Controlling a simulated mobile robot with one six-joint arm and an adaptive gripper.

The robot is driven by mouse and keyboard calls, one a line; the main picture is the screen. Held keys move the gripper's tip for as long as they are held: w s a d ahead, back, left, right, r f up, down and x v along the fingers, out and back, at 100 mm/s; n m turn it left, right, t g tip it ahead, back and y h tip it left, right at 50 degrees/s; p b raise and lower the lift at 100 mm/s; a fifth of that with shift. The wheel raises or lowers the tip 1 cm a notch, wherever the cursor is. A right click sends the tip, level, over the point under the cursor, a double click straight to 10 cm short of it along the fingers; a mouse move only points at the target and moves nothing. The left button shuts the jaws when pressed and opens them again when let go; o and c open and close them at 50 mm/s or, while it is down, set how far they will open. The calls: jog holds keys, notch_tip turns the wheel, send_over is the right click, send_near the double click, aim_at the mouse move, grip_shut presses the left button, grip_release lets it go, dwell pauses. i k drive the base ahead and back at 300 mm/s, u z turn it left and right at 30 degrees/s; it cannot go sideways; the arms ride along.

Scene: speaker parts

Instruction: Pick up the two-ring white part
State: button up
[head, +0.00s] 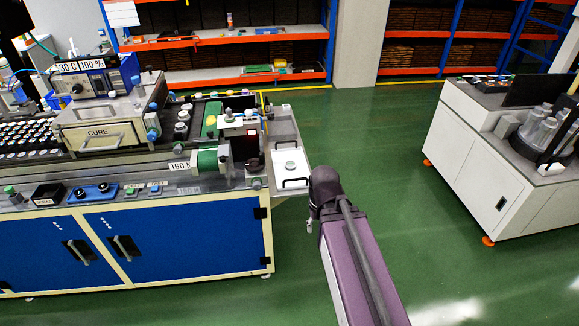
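A small round pale part (290,166) lies on a white tray (291,153) with dark handles, at the right end of the blue-fronted workbench. It is too small to tell whether it is the two-ring white part. Several other small round parts (181,128) stand on the bench near the green belt. My arm reaches up from the bottom of the head view. What shows of my gripper (309,227) is small and hangs beside the arm's dark end joint, right of and below the tray, apart from it. Its fingers are too small to read.
The workbench (170,240) carries a machine marked CURE (98,132) and rows of round parts at left. A white cabinet bench (480,160) stands at right. Orange shelves (220,38) are at the back. Green floor (350,130) between the benches is clear.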

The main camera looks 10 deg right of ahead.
aim_at(291, 165)
jog(key=z, duration=0.05)
jog(key=i, duration=1)
jog(key=u, duration=0.05)
